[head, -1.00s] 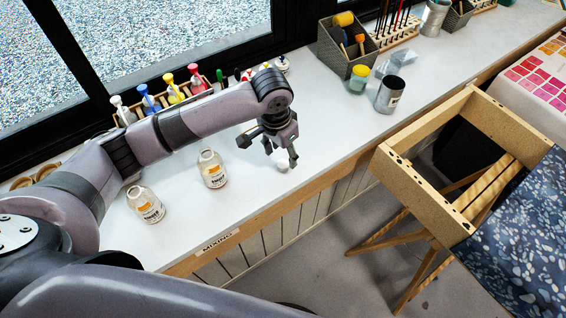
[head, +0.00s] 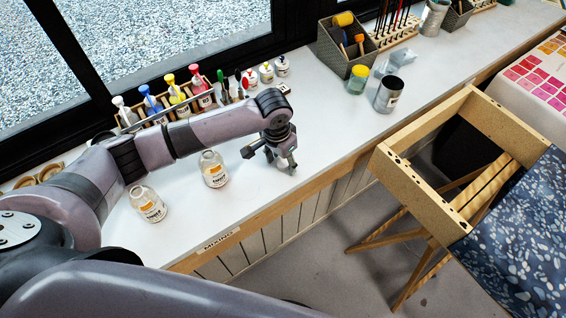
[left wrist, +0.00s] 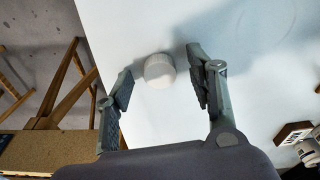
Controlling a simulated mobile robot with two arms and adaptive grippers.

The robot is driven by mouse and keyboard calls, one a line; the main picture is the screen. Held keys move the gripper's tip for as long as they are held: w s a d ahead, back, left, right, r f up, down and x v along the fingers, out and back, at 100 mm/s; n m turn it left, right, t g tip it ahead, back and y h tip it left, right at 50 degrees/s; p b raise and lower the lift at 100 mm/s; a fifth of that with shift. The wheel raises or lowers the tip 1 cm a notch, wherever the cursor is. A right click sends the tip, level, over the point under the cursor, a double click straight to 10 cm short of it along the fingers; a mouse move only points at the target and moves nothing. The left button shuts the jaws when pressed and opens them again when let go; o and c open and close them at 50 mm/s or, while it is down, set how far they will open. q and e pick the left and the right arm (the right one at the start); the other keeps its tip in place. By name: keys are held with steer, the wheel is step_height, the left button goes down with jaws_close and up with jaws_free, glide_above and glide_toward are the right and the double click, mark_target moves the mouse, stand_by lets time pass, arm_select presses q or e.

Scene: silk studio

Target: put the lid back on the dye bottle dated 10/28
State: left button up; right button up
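A small white ribbed lid (left wrist: 160,70) lies on the counter in the left wrist view, between and slightly ahead of my open left fingers. My left gripper (left wrist: 163,88) is open and apart from it; in the head view the gripper (head: 285,166) is low over the counter and hides the lid. Two open clear bottles with labels stand left of it: one nearer the gripper (head: 213,170) and one farther left (head: 148,204). Their dates are too small to read. My right gripper is not in view.
A rack with several coloured squeeze bottles (head: 180,100) stands along the window, with small lidded bottles (head: 266,73) beside it. A metal can (head: 389,95) and yellow-green jar (head: 358,79) stand to the right. The counter's front edge (head: 290,195) is close to the gripper.

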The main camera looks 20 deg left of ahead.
mark_target(282, 163)
arm_select(q)
steer(key=c, duration=0.7)
step_height(282, 163, up, 20)
steer(key=shift+r+b, duration=0.1)
steer(key=shift+b, duration=1)
